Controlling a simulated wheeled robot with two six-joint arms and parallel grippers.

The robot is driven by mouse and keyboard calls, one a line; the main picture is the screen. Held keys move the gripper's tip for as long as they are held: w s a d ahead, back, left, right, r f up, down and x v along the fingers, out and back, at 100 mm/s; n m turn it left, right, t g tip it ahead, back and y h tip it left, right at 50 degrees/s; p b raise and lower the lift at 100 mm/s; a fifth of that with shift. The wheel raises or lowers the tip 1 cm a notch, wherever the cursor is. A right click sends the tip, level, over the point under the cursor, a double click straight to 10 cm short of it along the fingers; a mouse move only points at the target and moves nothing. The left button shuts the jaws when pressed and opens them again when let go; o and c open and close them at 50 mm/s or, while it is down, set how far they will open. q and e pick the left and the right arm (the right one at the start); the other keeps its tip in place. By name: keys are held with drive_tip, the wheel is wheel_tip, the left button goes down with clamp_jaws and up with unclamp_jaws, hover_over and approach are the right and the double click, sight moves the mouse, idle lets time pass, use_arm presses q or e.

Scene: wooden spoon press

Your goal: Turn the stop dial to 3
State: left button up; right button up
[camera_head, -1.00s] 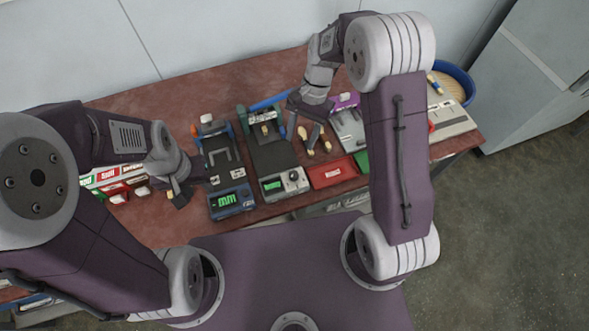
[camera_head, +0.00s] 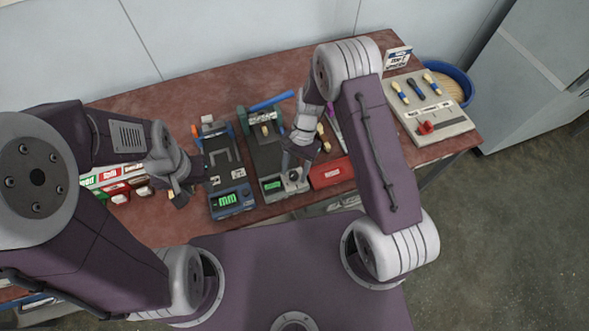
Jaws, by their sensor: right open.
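The stop dial (camera_head: 293,176) appears to be the pale round knob on the front panel of the middle black press (camera_head: 267,155), right of its green display (camera_head: 272,185). My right gripper (camera_head: 294,167) is open, with its fingers pointing down over the knob and partly hiding it. I cannot tell whether the fingers touch it, and the dial's setting is too small to read. My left gripper (camera_head: 179,194) hangs left of the blue device with a green display (camera_head: 231,200), apart from the dial; its jaw opening is unclear.
A red tray (camera_head: 330,173) lies just right of the dial. Coloured bins (camera_head: 118,198) stand at the left. The back of the brown table (camera_head: 180,87) is clear.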

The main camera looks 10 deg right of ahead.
clamp_jaws()
